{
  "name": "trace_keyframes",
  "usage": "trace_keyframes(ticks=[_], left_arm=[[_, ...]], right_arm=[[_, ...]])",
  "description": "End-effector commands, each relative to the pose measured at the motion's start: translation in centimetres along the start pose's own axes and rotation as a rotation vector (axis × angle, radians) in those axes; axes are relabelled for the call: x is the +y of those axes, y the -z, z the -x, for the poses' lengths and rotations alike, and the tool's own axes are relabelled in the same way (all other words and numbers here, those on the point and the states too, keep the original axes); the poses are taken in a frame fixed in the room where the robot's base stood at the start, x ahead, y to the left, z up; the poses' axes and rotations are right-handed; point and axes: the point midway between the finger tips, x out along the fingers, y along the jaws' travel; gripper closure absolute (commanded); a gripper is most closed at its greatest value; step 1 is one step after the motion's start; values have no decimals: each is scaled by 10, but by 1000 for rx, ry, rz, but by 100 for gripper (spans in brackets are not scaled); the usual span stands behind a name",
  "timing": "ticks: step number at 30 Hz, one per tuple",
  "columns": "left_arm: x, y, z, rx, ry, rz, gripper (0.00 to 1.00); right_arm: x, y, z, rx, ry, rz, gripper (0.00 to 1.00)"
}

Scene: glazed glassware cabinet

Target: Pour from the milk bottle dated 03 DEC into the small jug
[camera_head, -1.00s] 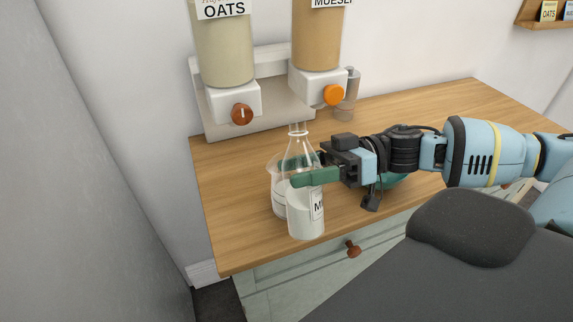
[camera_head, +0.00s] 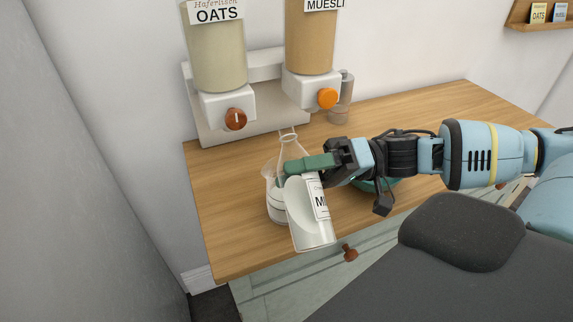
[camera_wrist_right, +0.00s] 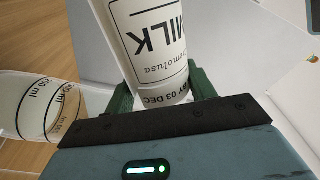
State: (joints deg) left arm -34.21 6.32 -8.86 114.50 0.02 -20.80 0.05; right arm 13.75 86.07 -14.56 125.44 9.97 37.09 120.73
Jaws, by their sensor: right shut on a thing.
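The milk bottle (camera_head: 307,222) is clear glass with white milk and a white label; in the right wrist view the label on the bottle (camera_wrist_right: 155,45) reads MILK and BY 03 DEC. My right gripper (camera_head: 296,171) is shut around it. The bottle is tilted, its neck leaning to the left and its base out to the lower right. The small jug (camera_head: 272,203) is clear glass, standing on the counter just behind and left of the bottle, which partly hides it. In the right wrist view the jug (camera_wrist_right: 38,102) shows ml marks and pale contents. No milk stream is visible.
The wooden counter (camera_head: 420,115) carries oats (camera_head: 217,60) and muesli (camera_head: 309,45) dispensers at the back and a grey cylinder (camera_head: 342,100) beside them. Grey wall stands at left.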

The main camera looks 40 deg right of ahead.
Motion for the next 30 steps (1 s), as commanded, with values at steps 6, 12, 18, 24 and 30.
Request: trace_keyframes(ticks=[6, 12, 18, 24, 30], left_arm=[[1, -6, 4, -13, 0, 2, 65], [1, -6, 4, -13, 0, 2, 65], [0, -4, 3, -9, 0, 1, 65], [0, 1, 2, 1, 1, 0, 65], [0, 4, 2, 6, 1, 0, 65]], right_arm=[[-1, -4, 0, 9, 4, -141, 91], [0, -7, 0, 15, 4, -258, 91], [0, -10, 0, 20, 5, -332, 91], [-3, -8, 0, 22, 5, -377, 91], [-4, -8, 0, 24, 5, -406, 91]])
